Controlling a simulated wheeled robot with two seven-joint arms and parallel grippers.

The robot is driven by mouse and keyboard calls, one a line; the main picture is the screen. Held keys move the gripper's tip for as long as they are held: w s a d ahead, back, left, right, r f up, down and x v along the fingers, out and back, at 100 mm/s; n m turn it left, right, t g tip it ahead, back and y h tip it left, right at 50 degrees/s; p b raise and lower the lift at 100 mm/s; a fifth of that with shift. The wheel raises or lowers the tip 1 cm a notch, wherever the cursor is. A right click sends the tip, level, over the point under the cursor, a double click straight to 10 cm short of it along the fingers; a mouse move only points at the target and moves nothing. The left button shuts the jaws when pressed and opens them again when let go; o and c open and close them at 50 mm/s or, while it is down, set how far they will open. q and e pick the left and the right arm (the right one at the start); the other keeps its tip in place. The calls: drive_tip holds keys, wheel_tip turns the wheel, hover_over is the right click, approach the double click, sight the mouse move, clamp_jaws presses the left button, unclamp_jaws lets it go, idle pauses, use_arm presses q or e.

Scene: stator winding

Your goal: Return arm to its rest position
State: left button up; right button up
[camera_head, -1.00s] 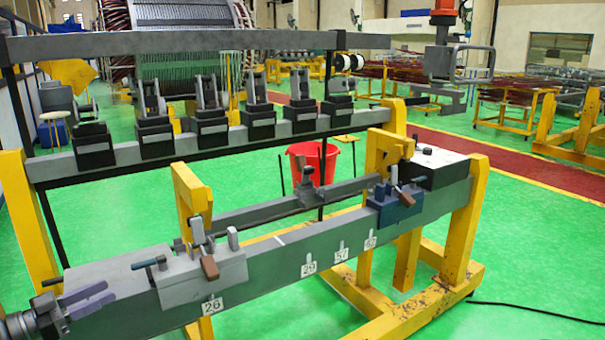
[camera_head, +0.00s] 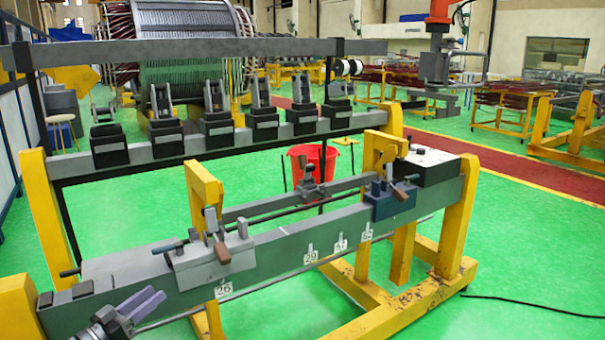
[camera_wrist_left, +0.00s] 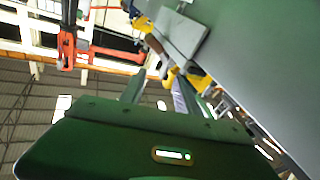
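My left gripper (camera_head: 146,303) is at the lower left of the head view, in front of the near beam (camera_head: 285,255) and below the left grey clamp block (camera_head: 210,265). Its two purple-grey fingers are a little apart with nothing between them. In the left wrist view the fingers (camera_wrist_left: 160,92) also stand apart and empty, with the beam's green-grey surface at the upper right. My right gripper is in neither current view.
A blue clamp block (camera_head: 392,205) and a white-topped box (camera_head: 430,165) sit at the beam's right end. Yellow posts (camera_head: 460,215) carry the beam. Several black holders (camera_head: 218,132) line the rear rail. A red bucket (camera_head: 312,165) stands behind.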

use_arm(q)
drive_tip(key=w+d+f+n+g+y+p, duration=0.1)
drive_tip(key=w+d+f+n+y, duration=0.25)
drive_tip(key=d+f, duration=0.65)
drive_tip(key=s+d+f+n+g+p, duration=0.1)
drive_tip(key=s+d+f+g, duration=0.25)
drive_tip(key=d+f, duration=0.3)
drive_tip(key=s+d+f+n+g+p, duration=0.1)
drive_tip(key=s+d+f+g, duration=0.1)
drive_tip(key=s+d+f, duration=0.45)
drive_tip(key=s+d+f+g, duration=0.2)
drive_tip(key=s+d+g, duration=0.1)
drive_tip(key=s, duration=0.6)
drive_tip(key=s+d+f+g+p, duration=0.1)
drive_tip(key=s+d+f+g, duration=0.2)
drive_tip(key=s, duration=0.7)
drive_tip(key=s+d+f+g+y, duration=0.1)
drive_tip(key=s+d+g, duration=0.3)
drive_tip(key=s, duration=0.6)
drive_tip(key=d+f, duration=0.1)
drive_tip(key=d, duration=0.1)
drive_tip(key=shift+d+f+m+p, duration=0.3)
drive_tip(key=shift+d+f+m, duration=0.05)
drive_tip(key=shift+f, duration=0.05)
